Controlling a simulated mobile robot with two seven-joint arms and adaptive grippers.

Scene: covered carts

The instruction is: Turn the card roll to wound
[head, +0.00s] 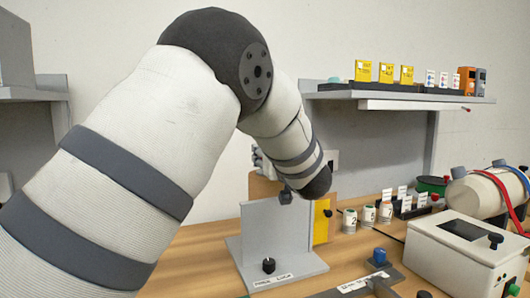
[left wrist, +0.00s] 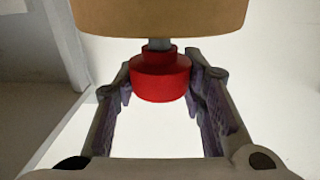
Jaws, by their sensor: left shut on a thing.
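A tan round body, which looks like the card roll (left wrist: 160,14), fills the top of the left wrist view. A red knob (left wrist: 160,76) hangs below it on a short grey stem. My left gripper (left wrist: 160,88) has a finger on each side of the red knob and is shut on it. In the head view my left arm reaches over the bench, and a grey part of the gripper (head: 260,158) shows behind it. A tan piece (head: 262,188) shows there behind a grey panel; I cannot tell whether it is the roll. My right gripper is not in view.
The grey upright panel (head: 275,232) stands on the wooden bench (head: 190,265), with a black knob (head: 268,265) on its base. A yellow plate (head: 321,222), white numbered pots (head: 367,216) and a cream box (head: 465,250) stand to the right. A shelf (head: 390,96) hangs above.

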